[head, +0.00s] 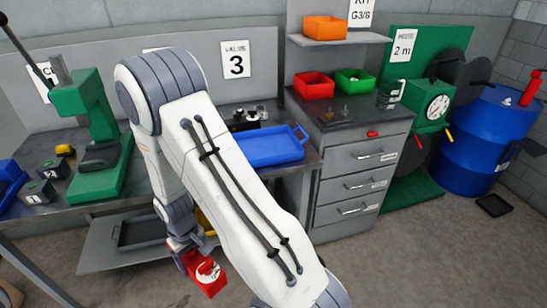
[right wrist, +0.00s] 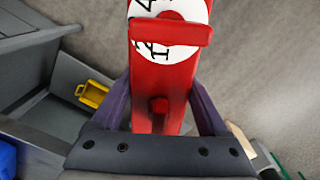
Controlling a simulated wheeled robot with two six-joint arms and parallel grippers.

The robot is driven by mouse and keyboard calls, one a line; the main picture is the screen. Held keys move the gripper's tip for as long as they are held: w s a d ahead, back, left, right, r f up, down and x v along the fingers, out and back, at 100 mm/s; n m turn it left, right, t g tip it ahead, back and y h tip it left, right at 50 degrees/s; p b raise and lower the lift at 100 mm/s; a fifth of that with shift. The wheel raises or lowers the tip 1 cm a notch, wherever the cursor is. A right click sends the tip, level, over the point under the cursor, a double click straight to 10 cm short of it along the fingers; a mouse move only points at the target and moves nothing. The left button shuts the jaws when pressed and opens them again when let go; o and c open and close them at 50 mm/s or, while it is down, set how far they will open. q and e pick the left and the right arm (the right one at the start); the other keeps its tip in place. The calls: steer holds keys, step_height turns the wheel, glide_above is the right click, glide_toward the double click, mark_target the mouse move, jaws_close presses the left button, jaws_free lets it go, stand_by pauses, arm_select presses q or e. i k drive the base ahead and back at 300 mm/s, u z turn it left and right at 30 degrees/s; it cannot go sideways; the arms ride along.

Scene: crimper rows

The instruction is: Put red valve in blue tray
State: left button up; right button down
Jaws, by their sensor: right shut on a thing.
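My right gripper (head: 192,252) is shut on the red valve (head: 207,276), a red block-like body with a round white face. It hangs over the floor in front of the bench, lower than the bench top. In the right wrist view the red valve (right wrist: 162,72) sits between the two fingers of the gripper (right wrist: 160,100), its white face marked with black characters and crossed by a red bar. The blue tray (head: 272,148) lies on the bench behind my right arm, which hides part of its left side. My left gripper is not in view.
A green press (head: 98,150) stands on the bench at left, with a blue bin (head: 10,182) at the edge. A grey drawer cabinet (head: 335,165) stands right of the tray. A lower shelf (head: 105,262) holds a dark tray (head: 138,232).

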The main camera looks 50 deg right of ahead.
mark_target(264, 149)
steer(key=z, duration=1.25)
steer(key=i, duration=0.45)
steer(key=u, duration=0.2)
